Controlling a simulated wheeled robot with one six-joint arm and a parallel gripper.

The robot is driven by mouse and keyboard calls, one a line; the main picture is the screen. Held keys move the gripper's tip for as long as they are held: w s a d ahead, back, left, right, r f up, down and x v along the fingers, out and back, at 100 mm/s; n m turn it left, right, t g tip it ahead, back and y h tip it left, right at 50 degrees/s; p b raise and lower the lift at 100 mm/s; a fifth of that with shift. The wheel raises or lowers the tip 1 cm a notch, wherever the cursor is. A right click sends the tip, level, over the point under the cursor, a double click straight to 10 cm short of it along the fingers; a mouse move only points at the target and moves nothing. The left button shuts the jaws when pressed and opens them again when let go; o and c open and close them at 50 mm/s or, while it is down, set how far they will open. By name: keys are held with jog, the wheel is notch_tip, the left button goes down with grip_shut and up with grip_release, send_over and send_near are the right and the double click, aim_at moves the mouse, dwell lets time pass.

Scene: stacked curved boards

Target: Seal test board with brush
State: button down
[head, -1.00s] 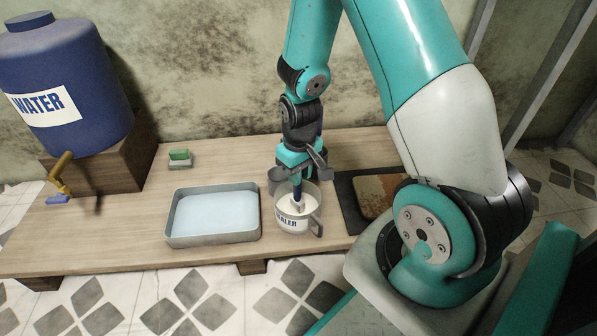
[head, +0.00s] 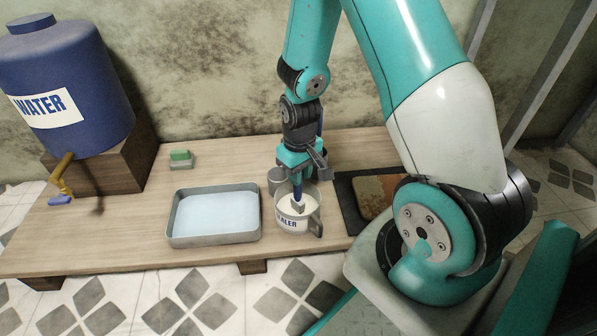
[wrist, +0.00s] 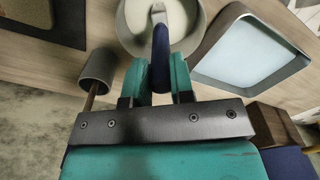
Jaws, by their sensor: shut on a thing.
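My gripper (head: 297,178) is shut on the blue handle of the brush (head: 297,192) and holds it pointing down over the sealer pot (head: 292,222). The pot is a pale cup with dark "SEALER" lettering and a grey handle, holding white sealer. In the wrist view, the brush (wrist: 161,50) runs between my fingers and its head overlaps the white sealer in the pot (wrist: 188,48). I cannot tell whether the bristles touch the sealer. The test board (head: 372,195), with brown rusty patches, lies on the right, partly hidden by my arm.
The board lies on a dark mat (head: 345,205). A metal tray (head: 174,226) of pale blue liquid is left of the pot. A grey cup (head: 274,179) stands behind the pot. A green-topped block (head: 180,157) and a blue water tank (head: 75,85) are further left.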

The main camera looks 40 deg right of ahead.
jog(key=shift+r+p, duration=3.1)
jog(key=shift+r, duration=0.15)
jog(key=shift+w+r, duration=0.1)
